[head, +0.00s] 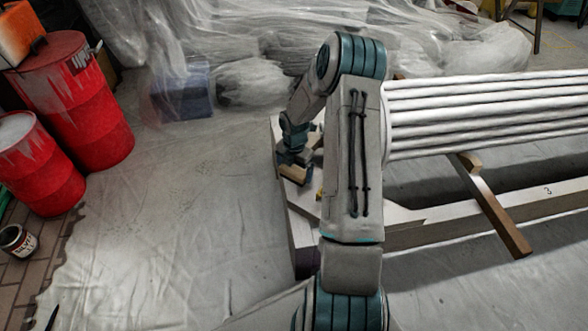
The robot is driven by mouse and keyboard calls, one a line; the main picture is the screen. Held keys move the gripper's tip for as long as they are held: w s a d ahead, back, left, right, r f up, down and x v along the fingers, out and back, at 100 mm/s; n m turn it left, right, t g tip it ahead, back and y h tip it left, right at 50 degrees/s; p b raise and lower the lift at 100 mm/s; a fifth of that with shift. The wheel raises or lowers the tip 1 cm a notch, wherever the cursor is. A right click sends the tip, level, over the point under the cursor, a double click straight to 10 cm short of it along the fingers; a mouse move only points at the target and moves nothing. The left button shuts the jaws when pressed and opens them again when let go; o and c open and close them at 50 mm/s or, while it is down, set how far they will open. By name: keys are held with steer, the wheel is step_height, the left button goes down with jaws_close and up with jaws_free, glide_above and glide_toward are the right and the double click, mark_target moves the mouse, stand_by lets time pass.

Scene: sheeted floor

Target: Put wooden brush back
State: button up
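My arm reaches from the bottom of the head view up and over to the left. Its end, my gripper (294,160), points down over the left end of a pale wooden frame (305,262). A small tan wooden piece (296,174) shows right at the gripper's tips; it may be the wooden brush, but it is too small and covered to be sure. I cannot tell whether the fingers are shut on it. A small yellow bit (319,193) shows beside my forearm, partly hidden. My forearm hides part of the frame's left end.
A white fluted column (480,110) lies on the frame to the right, with a brown wooden bar (492,207) sticking out. Red drums (75,95) and an open can (17,241) stand at left. Plastic-wrapped heaps (250,85) line the back. The sheeted floor at centre left is clear.

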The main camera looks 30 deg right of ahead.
step_height(320, 180, up, 12)
steer(key=f+p, duration=0.1)
steer(key=p, duration=0.4)
step_height(320, 180, up, 10)
steer(key=m+h, duration=0.1)
steer(key=m, duration=0.5)
glide_above(294, 168)
steer(key=s+a, duration=0.5)
steer(key=s+a+r+m, duration=0.3)
steer(key=s+r+m, duration=0.1)
steer(key=s+m, duration=0.2)
steer(key=s+a+r+m, duration=0.4)
steer(key=s+m, duration=0.1)
steer(key=s, duration=0.2)
steer(key=s+a+r+m+t+y, duration=0.1)
steer(key=s+a+r+m, duration=0.2)
steer(key=s+m, duration=0.3)
steer(key=shift+s+a+r+m, duration=0.3)
steer(key=shift+s+a+r, duration=0.1)
steer(key=shift+s+a, duration=0.4)
